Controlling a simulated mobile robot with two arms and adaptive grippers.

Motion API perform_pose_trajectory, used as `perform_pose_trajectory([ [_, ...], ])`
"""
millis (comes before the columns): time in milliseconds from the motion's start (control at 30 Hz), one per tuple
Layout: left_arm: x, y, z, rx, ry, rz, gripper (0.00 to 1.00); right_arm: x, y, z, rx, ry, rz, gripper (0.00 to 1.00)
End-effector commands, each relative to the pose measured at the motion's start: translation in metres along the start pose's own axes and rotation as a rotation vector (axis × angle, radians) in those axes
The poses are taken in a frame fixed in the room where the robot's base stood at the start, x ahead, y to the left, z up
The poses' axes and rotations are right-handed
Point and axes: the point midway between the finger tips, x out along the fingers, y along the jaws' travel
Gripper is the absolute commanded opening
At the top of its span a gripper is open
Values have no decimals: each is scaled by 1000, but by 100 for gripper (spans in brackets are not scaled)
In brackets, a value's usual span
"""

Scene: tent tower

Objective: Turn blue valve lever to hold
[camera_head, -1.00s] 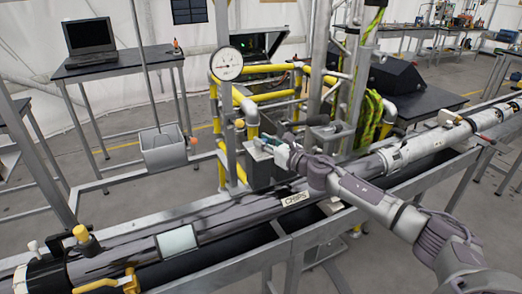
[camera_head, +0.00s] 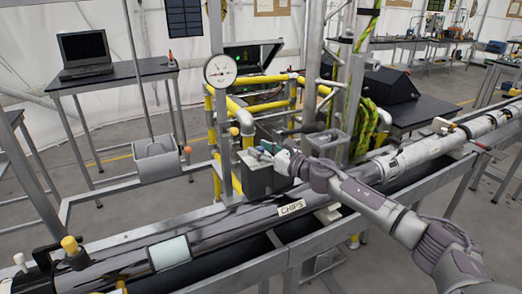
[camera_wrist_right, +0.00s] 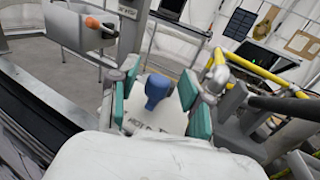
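The blue valve lever (camera_wrist_right: 157,88) shows in the right wrist view as a blue knob over a pale plate with partly hidden lettering. My right gripper (camera_wrist_right: 160,78) is open, with its teal finger pads on either side of the blue lever and visible gaps to it. In the head view, my right gripper (camera_head: 268,151) is above a grey box (camera_head: 258,180) beside the yellow pipes. The lever cannot be made out there. My left gripper is not in view.
A round gauge (camera_head: 220,70) stands on a post left of the yellow pipework (camera_head: 262,79). A long grey pipe (camera_head: 215,226) marked CHIPS runs below my right arm. A grey bin (camera_head: 157,158) with an orange knob is at the left. A laptop (camera_head: 85,53) sits on a table behind.

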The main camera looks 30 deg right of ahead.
Motion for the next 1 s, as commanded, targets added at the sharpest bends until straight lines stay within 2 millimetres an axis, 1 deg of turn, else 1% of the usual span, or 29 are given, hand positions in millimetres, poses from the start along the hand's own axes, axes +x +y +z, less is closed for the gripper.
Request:
perform_pose_trajectory([
  [233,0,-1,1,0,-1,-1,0,-2,0,0,0,0,1,48],
  [367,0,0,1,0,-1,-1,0,-12,0,-2,1,2,0,48],
  [700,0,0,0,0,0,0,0,-63,0,-3,2,4,1,48],
  [1000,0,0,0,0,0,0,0,-102,0,-2,1,3,0,48],
])
